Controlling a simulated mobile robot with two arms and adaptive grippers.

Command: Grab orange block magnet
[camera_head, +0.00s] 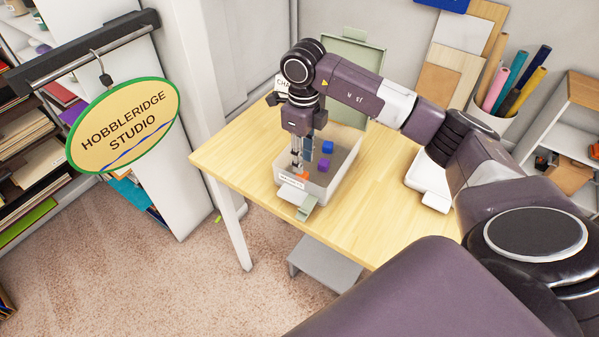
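A small orange block magnet (304,175) lies low inside a pale open box (345,178) on the wooden table. My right gripper (299,168) points straight down into this box, with its fingertips right by the orange block. The fingers partly cover the block, and I cannot tell whether they touch it or stand open around it. A blue block (328,147) and a purple block (324,165) lie in the same box, to the right of the fingers. My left gripper is out of view.
The wooden table (235,160) is bare to the left of the box. The box's green lid (352,52) stands raised behind it. A white tray (430,185) sits at the right, partly under my arm. An oval sign (124,124) hangs at the left.

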